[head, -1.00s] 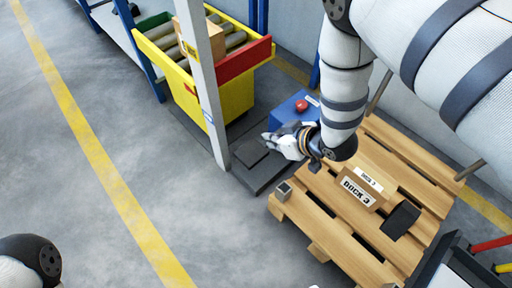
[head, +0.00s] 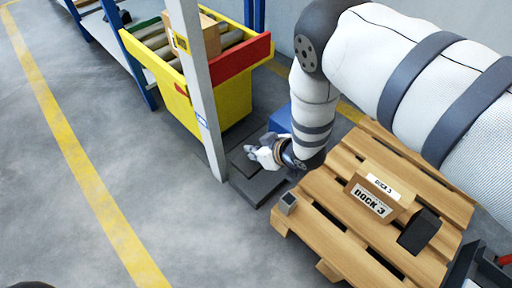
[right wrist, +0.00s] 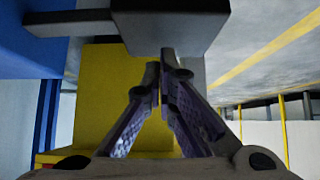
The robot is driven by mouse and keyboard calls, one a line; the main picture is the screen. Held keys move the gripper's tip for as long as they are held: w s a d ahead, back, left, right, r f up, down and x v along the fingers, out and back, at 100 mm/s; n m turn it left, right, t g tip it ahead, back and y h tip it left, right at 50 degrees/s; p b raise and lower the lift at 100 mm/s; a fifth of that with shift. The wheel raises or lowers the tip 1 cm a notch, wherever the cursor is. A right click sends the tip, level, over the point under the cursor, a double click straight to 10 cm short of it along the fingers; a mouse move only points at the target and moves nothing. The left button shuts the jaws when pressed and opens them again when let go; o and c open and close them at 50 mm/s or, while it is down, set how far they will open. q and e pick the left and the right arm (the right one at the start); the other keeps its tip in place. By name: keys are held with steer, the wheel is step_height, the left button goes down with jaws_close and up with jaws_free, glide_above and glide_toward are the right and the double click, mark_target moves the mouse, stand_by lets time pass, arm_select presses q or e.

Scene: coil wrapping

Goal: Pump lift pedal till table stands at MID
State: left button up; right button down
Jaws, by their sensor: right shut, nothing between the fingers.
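The yellow lift table (head: 238,98) with rollers and a red end stands at top centre, with a carton on it. Its height mark cannot be read. A dark grey slab (head: 258,188) lies on the floor at its foot, and seems to be the pedal area. My right gripper (head: 254,156) is shut and empty, just above this slab; contact cannot be told. In the right wrist view the fingers (right wrist: 163,68) meet just below a dark grey block (right wrist: 170,28), perhaps the pedal, with the table's yellow side behind. My left gripper is out of view.
A grey post (head: 197,90) rises left of the slab. A blue box (head: 281,120) is mostly hidden behind my right arm. A wooden pallet (head: 330,232) with a DOCK 3 carton (head: 380,190) lies to the right. Floor at left is clear.

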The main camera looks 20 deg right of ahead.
mark_target(251, 161)
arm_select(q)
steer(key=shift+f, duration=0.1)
arm_select(e)
steer(key=shift+f, duration=0.25)
